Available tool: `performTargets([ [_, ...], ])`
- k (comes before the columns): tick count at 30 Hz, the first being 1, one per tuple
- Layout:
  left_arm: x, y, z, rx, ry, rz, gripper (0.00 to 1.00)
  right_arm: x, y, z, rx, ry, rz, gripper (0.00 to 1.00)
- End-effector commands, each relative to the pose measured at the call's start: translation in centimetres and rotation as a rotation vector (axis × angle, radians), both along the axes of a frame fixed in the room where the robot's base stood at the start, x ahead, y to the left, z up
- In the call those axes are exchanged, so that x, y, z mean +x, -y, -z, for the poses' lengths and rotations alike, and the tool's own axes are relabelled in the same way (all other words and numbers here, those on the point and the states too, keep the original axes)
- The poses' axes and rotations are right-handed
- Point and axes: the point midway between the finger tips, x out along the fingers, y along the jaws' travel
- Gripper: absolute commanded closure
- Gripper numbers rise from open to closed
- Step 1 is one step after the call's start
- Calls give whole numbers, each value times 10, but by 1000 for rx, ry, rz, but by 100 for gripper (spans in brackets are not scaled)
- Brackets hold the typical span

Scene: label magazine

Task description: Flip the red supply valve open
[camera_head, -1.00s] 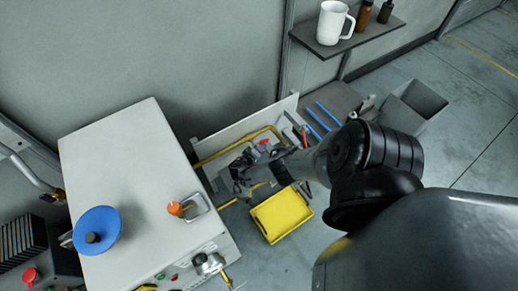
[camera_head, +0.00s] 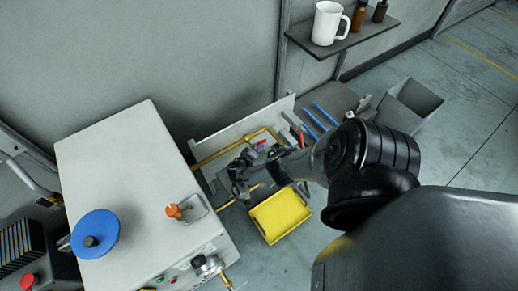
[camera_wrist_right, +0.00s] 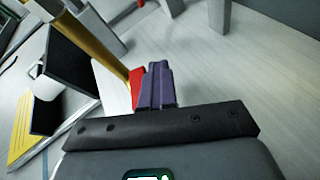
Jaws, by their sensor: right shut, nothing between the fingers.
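The red valve handle (camera_head: 261,144) shows as a small red piece by the yellow pipe (camera_head: 222,152) on the low panel behind my right gripper. My right gripper (camera_head: 238,184) is in front of it and shut, with nothing between the fingers. In the right wrist view the shut purple-grey fingers (camera_wrist_right: 158,86) appear right beside a red part (camera_wrist_right: 136,86), next to the yellow pipe (camera_wrist_right: 93,38). I cannot tell whether they touch. The fingers hide part of the red piece. My left gripper is not in view.
A yellow bin (camera_head: 280,215) sits just below my right gripper. A pale cabinet (camera_head: 125,165) with a blue disc (camera_head: 95,233) and an orange knob (camera_head: 174,211) stands to the left. Blue rods (camera_head: 318,118) lie right of the panel.

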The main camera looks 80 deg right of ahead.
Motion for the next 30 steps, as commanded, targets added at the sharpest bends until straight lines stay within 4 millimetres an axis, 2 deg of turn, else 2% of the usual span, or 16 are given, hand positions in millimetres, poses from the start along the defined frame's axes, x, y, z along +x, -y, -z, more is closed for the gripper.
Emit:
performTargets([
  [19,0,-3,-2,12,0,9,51,0,-1,-3,-1,0,2,100],
  [23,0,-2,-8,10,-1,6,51,5,-11,-7,0,0,1,100],
  [30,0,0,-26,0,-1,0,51,20,-46,-21,2,2,-2,100],
])
